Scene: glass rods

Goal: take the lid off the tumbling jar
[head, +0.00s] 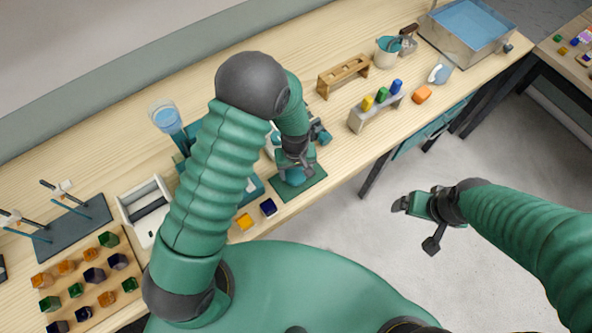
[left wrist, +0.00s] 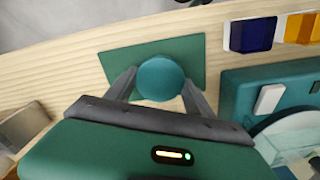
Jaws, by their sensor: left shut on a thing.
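A round teal lid (left wrist: 160,78) sits between the fingers of my left gripper (head: 294,170), which is shut on it. The lid (head: 295,178) is over the green mat (head: 312,187) near the table's front edge; I cannot tell whether it touches the mat. A clear glassy shape, perhaps the tumbling jar (left wrist: 296,138), shows at the lower right of the left wrist view beside a teal machine (left wrist: 240,92), apart from the lid. In the head view my arm mostly hides that area. My right gripper (head: 415,222) is open and empty over the floor, off the table.
A dark blue block (head: 268,208) and an orange block (head: 244,221) lie beside the mat. A wooden tray (head: 92,262) of several coloured blocks is at the left. A small rack (head: 376,112) and a wooden stand (head: 343,76) are farther right. Bare table lies between.

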